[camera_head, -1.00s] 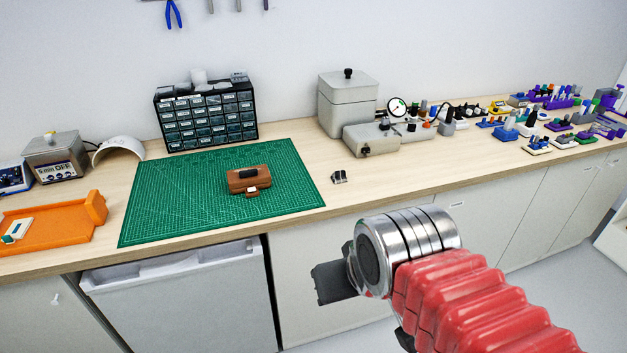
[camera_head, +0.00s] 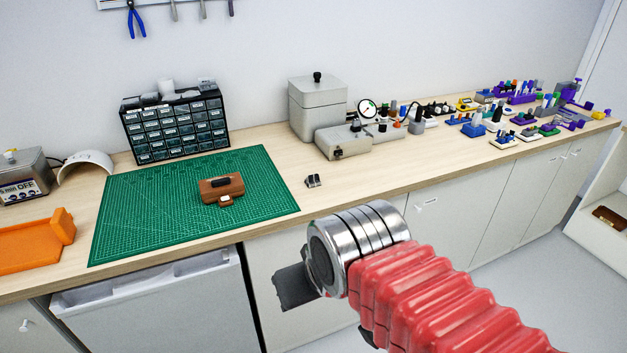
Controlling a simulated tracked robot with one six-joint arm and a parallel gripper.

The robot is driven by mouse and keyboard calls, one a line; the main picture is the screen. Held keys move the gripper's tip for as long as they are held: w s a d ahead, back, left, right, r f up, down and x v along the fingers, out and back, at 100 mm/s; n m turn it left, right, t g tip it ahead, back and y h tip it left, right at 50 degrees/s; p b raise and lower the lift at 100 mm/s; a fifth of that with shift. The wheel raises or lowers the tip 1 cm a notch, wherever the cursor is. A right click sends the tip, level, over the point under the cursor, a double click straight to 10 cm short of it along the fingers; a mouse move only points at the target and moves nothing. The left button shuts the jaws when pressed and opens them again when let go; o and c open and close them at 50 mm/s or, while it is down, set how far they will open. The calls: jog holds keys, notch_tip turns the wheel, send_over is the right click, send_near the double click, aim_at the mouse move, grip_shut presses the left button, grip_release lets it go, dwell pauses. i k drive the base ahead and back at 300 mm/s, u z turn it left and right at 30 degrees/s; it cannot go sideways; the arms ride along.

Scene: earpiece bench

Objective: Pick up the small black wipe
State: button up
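No thing in view is clearly the small black wipe. A small dark item (camera_head: 313,181) lies on the bare wood just right of the green mat; its details are too small to tell. A black oblong (camera_head: 192,182) shows on the brown case (camera_head: 221,188) on the mat; I cannot tell whether it is separate. My gripper (camera_head: 294,287) is in front of the bench, lower than the bench top in the picture and apart from these things. Only a dark plate-like part of it shows beyond the silver wrist; its fingertips are mostly hidden.
The green mat (camera_head: 130,225) covers the left-middle bench. An orange tray (camera_head: 30,250) is left. A drawer cabinet (camera_head: 175,130) and a grey lidded box (camera_head: 318,108) stand behind. Several coloured small parts crowd the right end. Bare wood (camera_head: 370,180) is clear near the front edge.

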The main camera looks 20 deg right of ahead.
aim_at(312, 180)
jog(key=z, duration=0.05)
jog(key=i, duration=0.95)
jog(key=u, duration=0.1)
